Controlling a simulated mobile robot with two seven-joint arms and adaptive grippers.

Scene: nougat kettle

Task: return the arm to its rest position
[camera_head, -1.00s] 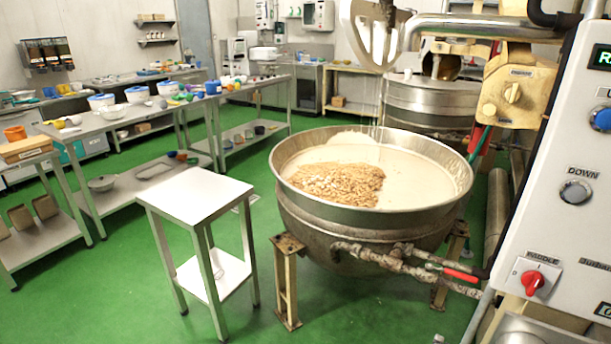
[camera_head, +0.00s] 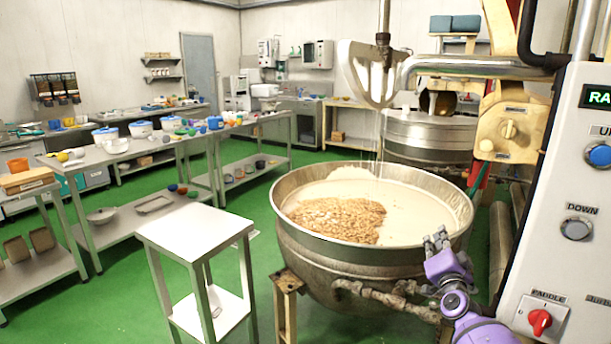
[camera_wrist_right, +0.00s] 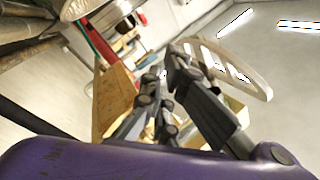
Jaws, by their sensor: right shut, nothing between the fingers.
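My right arm is purple and comes in at the lower right of the head view. Its grey right gripper (camera_head: 436,242) is raised in front of the kettle's right front rim, pointing up, shut and empty. The gripper's dark fingers (camera_wrist_right: 168,88) also show in the right wrist view, with nothing held between them. The large steel kettle (camera_head: 330,262) holds a pale mass with a heap of nuts (camera_head: 338,220) on its left part. My left gripper is not in view.
The control panel (camera_head: 575,265) with its red paddle knob (camera_head: 540,321) stands close right of my arm. The metal paddle (camera_head: 370,75) hangs above the kettle. A small white-topped table (camera_head: 196,232) stands left of the kettle. Green floor is free between it and the long benches.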

